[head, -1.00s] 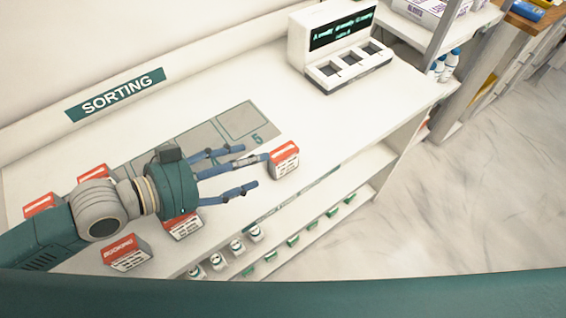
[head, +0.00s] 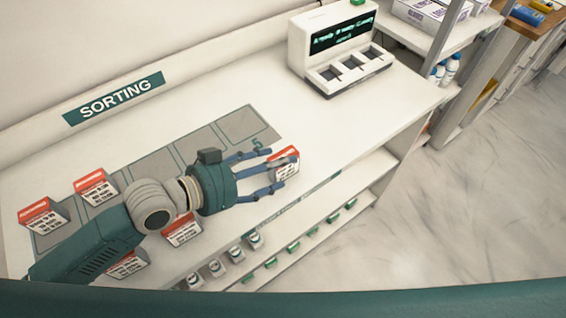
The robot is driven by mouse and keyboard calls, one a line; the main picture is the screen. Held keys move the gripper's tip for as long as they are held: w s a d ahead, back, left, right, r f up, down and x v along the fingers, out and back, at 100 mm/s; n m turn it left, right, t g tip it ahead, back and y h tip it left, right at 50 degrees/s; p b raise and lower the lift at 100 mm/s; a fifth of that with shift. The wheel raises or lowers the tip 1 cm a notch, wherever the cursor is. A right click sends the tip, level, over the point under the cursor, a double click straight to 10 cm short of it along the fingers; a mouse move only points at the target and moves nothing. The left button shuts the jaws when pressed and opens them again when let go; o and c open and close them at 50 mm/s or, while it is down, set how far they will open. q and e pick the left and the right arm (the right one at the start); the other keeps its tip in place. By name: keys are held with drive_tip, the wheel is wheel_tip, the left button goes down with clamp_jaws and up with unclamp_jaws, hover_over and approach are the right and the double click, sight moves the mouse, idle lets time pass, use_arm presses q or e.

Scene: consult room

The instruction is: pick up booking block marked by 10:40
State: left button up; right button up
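Several booking blocks, white with red tops, stand on the white sorting counter. One block (head: 289,170) is at the right, near the front edge. My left gripper (head: 280,171) is open, with its blue fingers spread around this block; whether they touch it cannot be told. Other blocks stand to the left: one by the arm (head: 184,233), one (head: 97,188) further back, one at the far left (head: 42,218), and one (head: 127,267) partly hidden under my arm. The printed times are too small to read. My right gripper is not in view.
A grey mat (head: 205,143) with outlined spaces, one marked 5, lies on the counter (head: 330,118). A white device (head: 340,70) with a green-lettered screen and slots stands at the back right. A shelf with small jars (head: 236,254) is below the front edge.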

use_arm(q)
drive_tip(key=x, duration=0.3)
drive_tip(key=shift+w+d+f, duration=0.15)
drive_tip(key=shift+w+d, duration=0.05)
drive_tip(key=shift+d, duration=0.1)
drive_tip(key=c, duration=1.3)
